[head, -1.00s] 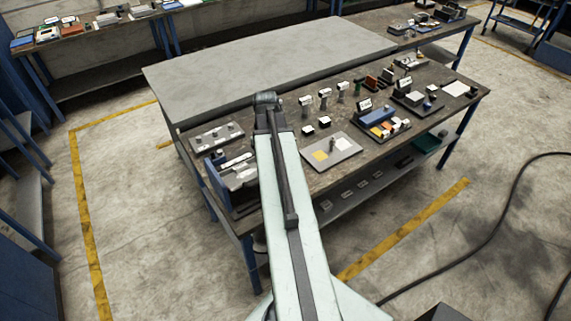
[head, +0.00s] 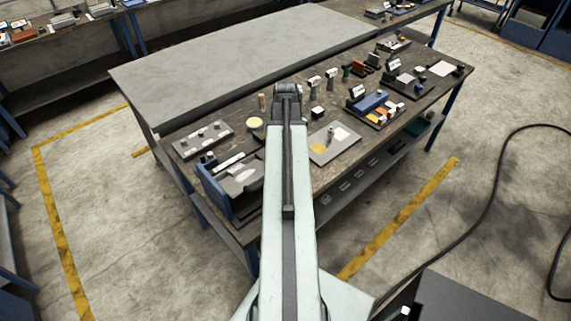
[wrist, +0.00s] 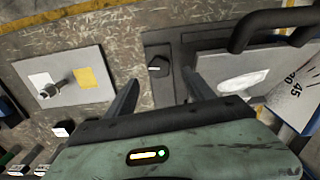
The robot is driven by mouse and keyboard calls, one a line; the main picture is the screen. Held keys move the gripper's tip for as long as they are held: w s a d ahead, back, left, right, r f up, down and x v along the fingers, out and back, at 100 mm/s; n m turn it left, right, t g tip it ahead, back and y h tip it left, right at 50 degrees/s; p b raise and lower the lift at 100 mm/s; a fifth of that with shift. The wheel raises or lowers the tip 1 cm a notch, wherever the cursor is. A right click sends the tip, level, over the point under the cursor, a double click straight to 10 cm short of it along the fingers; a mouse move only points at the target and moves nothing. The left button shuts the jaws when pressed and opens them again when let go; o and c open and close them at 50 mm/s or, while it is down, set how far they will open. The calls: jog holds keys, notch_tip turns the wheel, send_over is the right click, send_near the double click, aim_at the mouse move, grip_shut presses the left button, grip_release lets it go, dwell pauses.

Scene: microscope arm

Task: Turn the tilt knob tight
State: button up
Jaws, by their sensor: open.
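In the wrist view a small black knob (wrist: 158,66) with a white mark sits on a dark plate. I cannot tell for certain that it is the tilt knob. My gripper (wrist: 160,77) is open, with one finger on each side of the knob in the picture. Nothing shows between the jaws but the knob and plate; their height above it is unclear.
Beside the knob lies a grey slab (wrist: 211,64) with a white oval, near a thick black bar (wrist: 275,19). A grey plate (wrist: 45,58) with a yellow patch and metal post is at left. The bench's raised grey top (head: 230,55) is clear.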

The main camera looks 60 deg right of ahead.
notch_tip(320, 180, down, 8)
jog(key=b, duration=0.7)
jog(key=shift+d+r, duration=0.1)
jog(key=shift+r, duration=0.05)
jog(key=shift+s+r, duration=0.1)
grip_shut()
